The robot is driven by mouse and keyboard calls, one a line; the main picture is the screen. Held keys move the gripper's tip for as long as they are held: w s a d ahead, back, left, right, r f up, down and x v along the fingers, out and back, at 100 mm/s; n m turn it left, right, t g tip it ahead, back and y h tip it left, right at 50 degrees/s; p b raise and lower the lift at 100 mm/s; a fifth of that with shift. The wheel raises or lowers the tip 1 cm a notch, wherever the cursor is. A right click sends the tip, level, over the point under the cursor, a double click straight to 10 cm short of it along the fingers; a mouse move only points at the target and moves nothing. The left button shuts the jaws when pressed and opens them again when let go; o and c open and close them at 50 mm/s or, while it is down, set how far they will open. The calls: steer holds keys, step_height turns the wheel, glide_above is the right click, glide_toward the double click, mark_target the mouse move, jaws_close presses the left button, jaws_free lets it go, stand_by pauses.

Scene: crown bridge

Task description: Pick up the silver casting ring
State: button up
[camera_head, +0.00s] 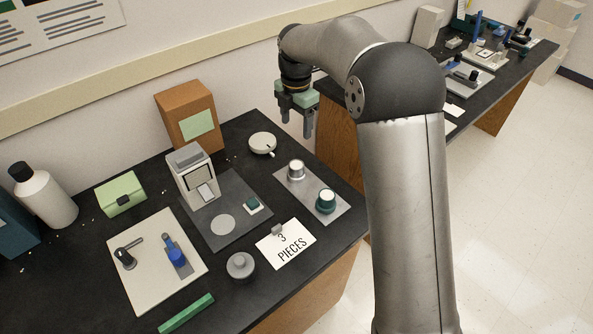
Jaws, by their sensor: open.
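The silver casting ring (296,170) appears to be the short silvery cylinder with a pale top. It stands upright on a grey metal tray (311,194) at the right side of the black bench. A dark green cylinder (326,202) with a pale top stands on the same tray, apart from it. My gripper (297,125) hangs fingers down near the bench's back right edge, above and behind the ring in the picture. Its two grey fingers are apart with nothing between them. It does not touch the ring.
A round pale dish (262,144) lies behind the tray. A small white machine (194,176) stands on a dark mat left of it. A card reading "3 PIECES" (286,244) and a grey round lidded pot (240,267) lie in front. A brown box (188,116) stands at the back.

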mark_target(296, 164)
step_height(296, 164, down, 16)
steer(key=p, duration=0.3)
steer(key=shift+f, duration=0.25)
steer(key=c, duration=1.2)
